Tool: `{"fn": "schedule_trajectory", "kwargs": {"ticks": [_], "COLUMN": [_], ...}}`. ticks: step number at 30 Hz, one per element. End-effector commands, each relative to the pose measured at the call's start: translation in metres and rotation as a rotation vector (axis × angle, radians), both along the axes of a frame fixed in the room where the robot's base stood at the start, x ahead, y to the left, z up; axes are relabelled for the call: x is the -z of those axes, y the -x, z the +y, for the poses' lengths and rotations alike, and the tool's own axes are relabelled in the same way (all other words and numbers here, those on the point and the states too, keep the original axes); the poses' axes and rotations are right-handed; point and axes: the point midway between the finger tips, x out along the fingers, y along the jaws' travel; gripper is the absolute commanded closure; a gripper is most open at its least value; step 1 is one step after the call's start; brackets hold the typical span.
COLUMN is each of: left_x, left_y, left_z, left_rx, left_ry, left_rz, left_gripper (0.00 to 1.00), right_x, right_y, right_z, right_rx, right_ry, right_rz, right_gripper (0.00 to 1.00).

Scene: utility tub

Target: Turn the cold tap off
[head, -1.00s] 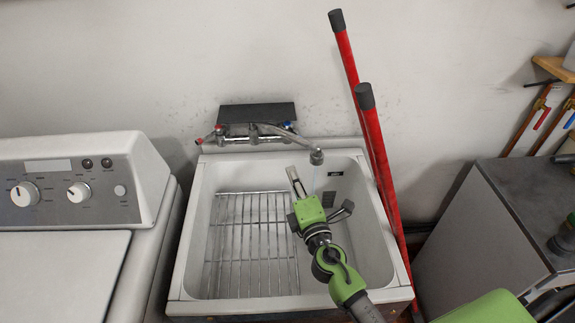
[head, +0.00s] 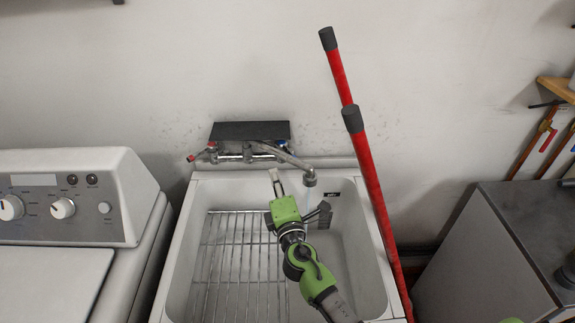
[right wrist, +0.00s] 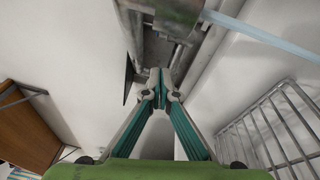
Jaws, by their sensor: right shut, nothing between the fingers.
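The wall tap (head: 232,156) is chrome, above the back of the tub. The cold tap's handle (head: 281,145) is blue, at its right end, partly behind the spout. A red handle (head: 211,146) is at the left end. The spout (head: 290,160) points right and forward, and a thin pale blue water stream falls from its end; the stream also shows in the right wrist view (right wrist: 265,38). My right gripper (head: 275,174) is shut and empty, just below and left of the spout end, over the tub. It also shows in the right wrist view (right wrist: 160,82). My left gripper is out of view.
The white tub (head: 178,245) holds a wire rack (head: 240,260) on its left. A washing machine (head: 70,205) stands left, a grey cabinet (head: 490,250) right. A dark plate (head: 250,130) is behind the tap.

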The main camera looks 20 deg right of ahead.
Motion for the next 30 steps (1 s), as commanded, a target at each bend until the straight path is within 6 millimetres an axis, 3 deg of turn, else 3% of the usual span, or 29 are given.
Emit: {"fn": "schedule_trajectory", "kwargs": {"ticks": [2, 6, 12, 30], "left_x": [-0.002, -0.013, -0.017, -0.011], "left_y": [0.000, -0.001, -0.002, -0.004], "left_z": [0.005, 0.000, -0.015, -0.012], "left_rx": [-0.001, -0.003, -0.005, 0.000], "left_ry": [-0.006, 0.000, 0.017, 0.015], "left_rz": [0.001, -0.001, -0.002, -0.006], "left_gripper": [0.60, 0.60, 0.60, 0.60], "right_x": [-0.002, -0.008, -0.008, -0.008], "right_y": [-0.017, -0.018, -0.020, -0.020], "right_z": [-0.001, -0.024, -0.038, -0.050], "right_rx": [0.001, 0.001, 0.000, 0.000], "right_ry": [0.000, 0.002, -0.001, -0.002], "right_rz": [0.000, 0.001, 0.001, -0.001], "right_gripper": [1.00, 1.00, 1.00, 1.00]}}
